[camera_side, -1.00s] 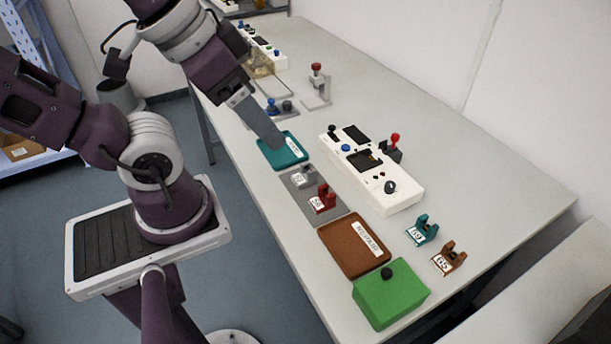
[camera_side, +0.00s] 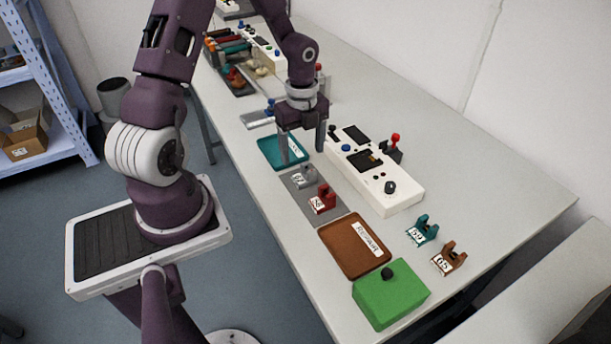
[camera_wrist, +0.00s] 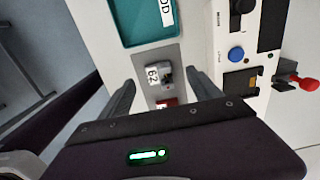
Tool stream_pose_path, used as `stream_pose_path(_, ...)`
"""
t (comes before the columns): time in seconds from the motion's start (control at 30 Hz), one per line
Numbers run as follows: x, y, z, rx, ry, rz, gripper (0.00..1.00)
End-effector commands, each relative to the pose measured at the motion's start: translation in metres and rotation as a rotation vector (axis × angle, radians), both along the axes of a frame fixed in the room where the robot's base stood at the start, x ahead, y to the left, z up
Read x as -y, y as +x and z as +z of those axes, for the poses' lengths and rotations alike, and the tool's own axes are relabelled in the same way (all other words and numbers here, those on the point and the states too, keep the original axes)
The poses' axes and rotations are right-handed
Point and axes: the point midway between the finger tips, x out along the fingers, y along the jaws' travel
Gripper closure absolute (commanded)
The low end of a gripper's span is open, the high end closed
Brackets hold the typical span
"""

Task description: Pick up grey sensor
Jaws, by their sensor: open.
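The grey sensor (camera_side: 304,177) stands on a grey mat (camera_side: 296,188), with a white label beside it. In the wrist view the grey sensor (camera_wrist: 165,76) lies ahead between my fingers, its label reading 62. My gripper (camera_side: 302,157) is open and empty, pointing down above the area between the teal tray and the grey sensor. In the wrist view my gripper's fingers (camera_wrist: 160,95) are spread to either side of the sensor. A red sensor (camera_side: 323,198) stands on the same mat, closer to the brown tray. In the wrist view it is mostly hidden by my gripper body.
A teal tray (camera_side: 272,155) lies behind the mat and a brown tray (camera_side: 343,262) in front. A white instrument box (camera_side: 370,185) stands close on the right. A green box (camera_side: 391,299), a teal sensor (camera_side: 422,232) and a brown sensor (camera_side: 449,259) stand farther forward.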

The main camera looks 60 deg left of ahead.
Motion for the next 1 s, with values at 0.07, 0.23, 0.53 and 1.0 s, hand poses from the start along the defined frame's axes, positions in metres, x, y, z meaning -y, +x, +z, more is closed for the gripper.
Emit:
stream_pose_path(0.07,0.001,-0.001,-0.011,-0.004,-0.001,-0.003,0.27)
stream_pose_path(0.23,0.005,-0.005,-0.042,-0.006,-0.001,-0.001,0.27)
stream_pose_path(0.53,0.004,-0.004,-0.062,-0.002,0.002,0.003,0.27)
stream_pose_path(1.0,0.004,-0.004,-0.062,-0.002,0.002,0.004,0.93)
